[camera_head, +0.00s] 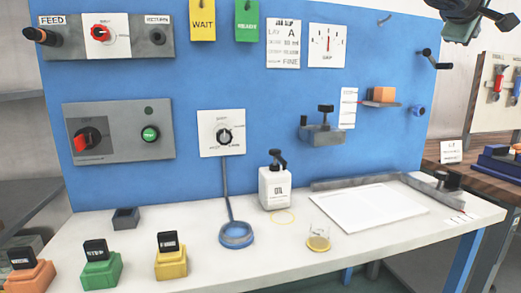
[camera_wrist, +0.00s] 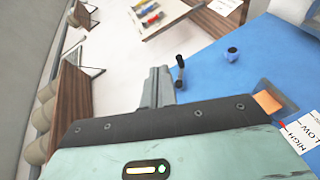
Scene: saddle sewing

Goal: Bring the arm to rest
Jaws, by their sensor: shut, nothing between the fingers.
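My gripper (camera_head: 505,20) shows at the top right corner of the head view, partly cut off by the frame edge, raised in front of the right end of the blue panel (camera_head: 280,100). In the wrist view its fingers (camera_wrist: 157,85) are together with nothing between them. The fingers are apart from the black-handled lever (camera_wrist: 180,72) and the small blue knob (camera_wrist: 232,53), which show beyond them on the panel.
Coloured blocks (camera_head: 101,270) stand front left. An orange block (camera_head: 383,94) sits on a panel shelf. A wooden table (camera_head: 450,160) stands right.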

